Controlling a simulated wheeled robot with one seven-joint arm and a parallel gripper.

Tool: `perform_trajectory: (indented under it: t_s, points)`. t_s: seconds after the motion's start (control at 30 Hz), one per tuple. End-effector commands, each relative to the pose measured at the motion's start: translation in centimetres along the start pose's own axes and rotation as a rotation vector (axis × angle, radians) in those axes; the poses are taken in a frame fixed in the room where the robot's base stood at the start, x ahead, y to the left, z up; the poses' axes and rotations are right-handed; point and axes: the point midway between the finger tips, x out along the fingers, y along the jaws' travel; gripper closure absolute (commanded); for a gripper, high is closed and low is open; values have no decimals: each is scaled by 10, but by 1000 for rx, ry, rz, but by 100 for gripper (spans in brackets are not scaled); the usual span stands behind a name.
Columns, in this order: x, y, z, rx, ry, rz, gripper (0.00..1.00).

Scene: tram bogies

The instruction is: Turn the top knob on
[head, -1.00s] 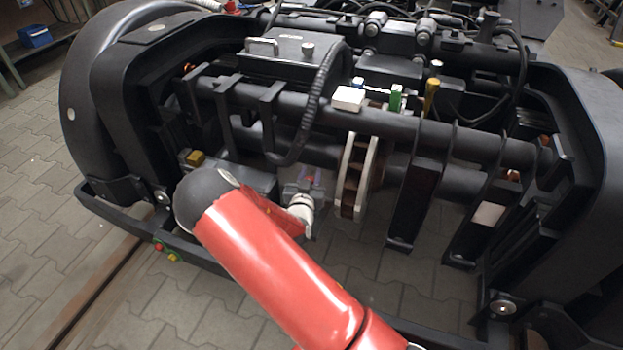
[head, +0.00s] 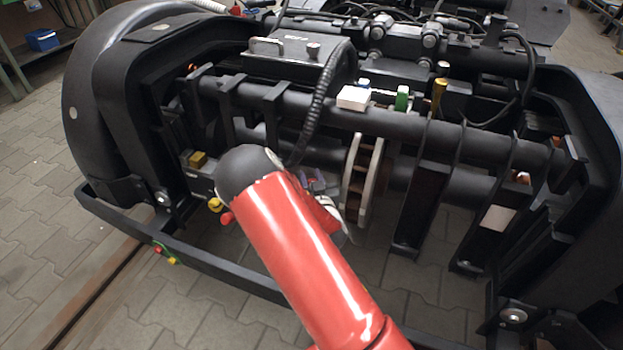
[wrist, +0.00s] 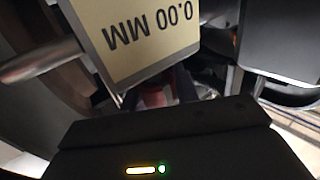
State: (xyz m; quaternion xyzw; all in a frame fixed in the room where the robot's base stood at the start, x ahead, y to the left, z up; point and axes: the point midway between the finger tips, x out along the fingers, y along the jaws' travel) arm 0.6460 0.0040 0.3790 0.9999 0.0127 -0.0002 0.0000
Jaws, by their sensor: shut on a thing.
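Low at the left of the bogie in the head view, a small yellow knob (head: 214,205) sits just above a small red knob (head: 226,218). I cannot tell which way either is set. A grey knob (head: 313,49) stands on the dark box at the top. My arm's dark elbow partly covers the space beside the lower knobs. In the wrist view my gripper (wrist: 155,97) is mostly hidden behind its own black housing. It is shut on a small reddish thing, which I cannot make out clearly. A beige display panel reading 0.00 MM (wrist: 140,35) is close above it.
Several axle bars cross the bogie. A brake disc (head: 362,180) stands right of my arm. A white block (head: 353,97), a green block (head: 402,98) and a yellow post (head: 438,98) stand on top. A black front rail (head: 215,268) runs low.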

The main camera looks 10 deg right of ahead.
Motion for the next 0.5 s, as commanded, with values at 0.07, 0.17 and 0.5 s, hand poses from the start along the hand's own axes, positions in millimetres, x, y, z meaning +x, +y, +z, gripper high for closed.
perform_trajectory:
  t_s: [0.07, 0.17, 0.5]
  points:
    - [0, 0, -1, 0, 2, 0, 92]
    - [0, 0, -1, 0, 3, 0, 92]
    - [0, 0, -1, 0, 1, 1, 48]
